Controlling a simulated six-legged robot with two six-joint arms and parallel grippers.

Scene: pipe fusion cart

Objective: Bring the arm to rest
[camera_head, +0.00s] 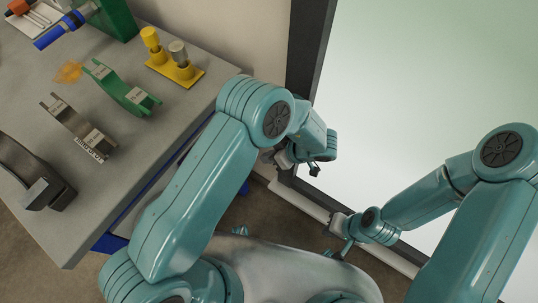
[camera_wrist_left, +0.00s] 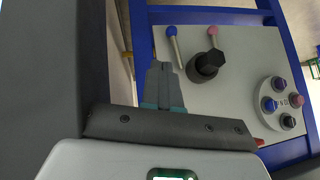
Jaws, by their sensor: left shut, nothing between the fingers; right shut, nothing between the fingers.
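My left arm (camera_head: 205,190) is teal and bends at its elbow beside the cart. My left gripper (camera_head: 314,170) is small in the head view, in front of the pale panel's dark frame and clear of the cart top. In the left wrist view, the left gripper (camera_wrist_left: 165,84) has its grey fingers together with nothing between them. My right arm (camera_head: 430,205) is folded on the right side. My right gripper (camera_head: 345,250) hangs low near the floor edge, shut and empty; its fingers are small here.
The grey cart top (camera_head: 190,95) holds a green bracket (camera_head: 122,92), a grey bracket (camera_head: 75,128), a dark clamp (camera_head: 35,175) and a yellow stand (camera_head: 175,70). A control panel (camera_wrist_left: 235,95) with knobs sits in a blue frame (camera_wrist_left: 205,16). A large pale panel (camera_head: 430,80) stands at right.

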